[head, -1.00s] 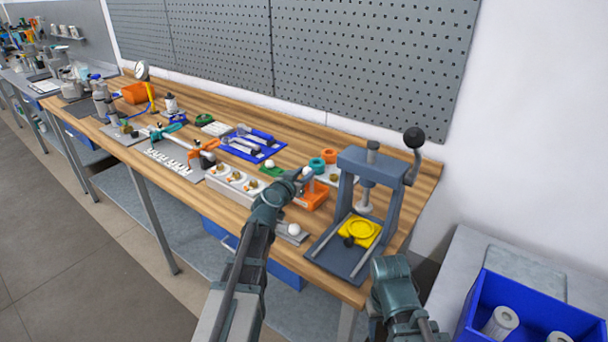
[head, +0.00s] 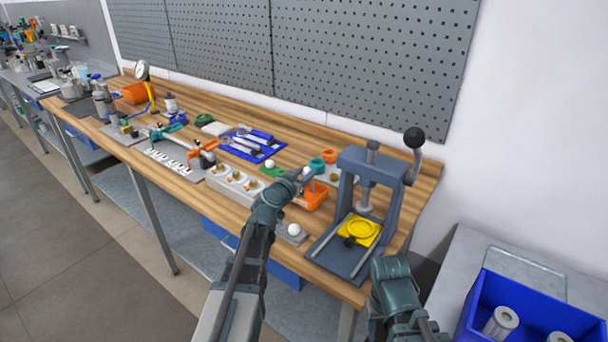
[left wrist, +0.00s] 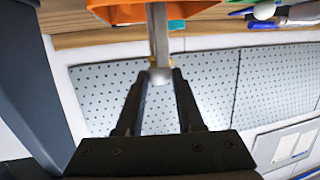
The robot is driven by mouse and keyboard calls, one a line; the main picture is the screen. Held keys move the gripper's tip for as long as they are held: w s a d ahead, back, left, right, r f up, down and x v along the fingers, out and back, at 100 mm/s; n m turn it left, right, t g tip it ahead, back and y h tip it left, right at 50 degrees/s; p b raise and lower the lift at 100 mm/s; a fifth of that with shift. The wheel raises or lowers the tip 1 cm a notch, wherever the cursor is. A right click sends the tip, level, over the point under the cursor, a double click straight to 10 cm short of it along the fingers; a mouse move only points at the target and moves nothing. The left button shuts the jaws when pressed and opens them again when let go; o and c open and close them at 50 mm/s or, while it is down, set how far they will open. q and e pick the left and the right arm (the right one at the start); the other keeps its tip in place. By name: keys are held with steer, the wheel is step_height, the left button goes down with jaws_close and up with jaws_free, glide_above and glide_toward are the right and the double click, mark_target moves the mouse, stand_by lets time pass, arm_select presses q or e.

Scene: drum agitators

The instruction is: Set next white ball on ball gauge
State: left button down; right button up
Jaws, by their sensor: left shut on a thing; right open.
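My left gripper (head: 304,182) is over the front of the bench, beside an orange block (head: 312,198). Another white ball (head: 294,229) sits on a small grey plate (head: 303,238) at the front edge. A third white ball (head: 270,163) is on a green plate. I cannot tell which fixture is the ball gauge. My right gripper (head: 390,268) is open, in front of the press.
A grey press (head: 373,160) with a yellow fixture (head: 372,234) stands right of my left gripper. A white tray (head: 232,187) with round parts and a blue tray (head: 247,151) lie to the left. A blue bin (head: 545,320) is at lower right.

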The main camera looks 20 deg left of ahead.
arm_select(q)
steer(key=shift+f, duration=0.2)
arm_select(e)
steer(key=shift+f, duration=0.15)
arm_select(q)
steer(key=shift+c, duration=2.2)
jaws_free()
